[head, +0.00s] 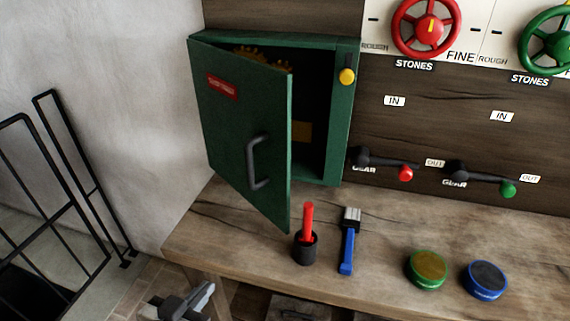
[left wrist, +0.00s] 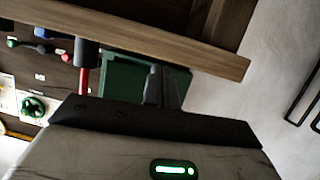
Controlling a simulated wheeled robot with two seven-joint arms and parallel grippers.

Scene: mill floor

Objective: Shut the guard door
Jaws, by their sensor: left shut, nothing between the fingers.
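The green guard door (head: 235,135) stands ajar in the head view, hinged at its left edge, its free right edge swung out over the bench. It has a dark bar handle (head: 258,162) and a red label. The green cabinet (head: 344,120) behind it shows a dark inside with yellow gear teeth. A yellow-knobbed catch (head: 347,76) is on the right frame. My left gripper (head: 207,293) is shut and empty, low in front of the bench, apart from the door. In the left wrist view, the shut fingers (left wrist: 165,88) show before green surface (left wrist: 125,75). My right gripper is out of view.
Gear levers and handwheels are on the wall. A black railing (head: 60,180) stands left.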

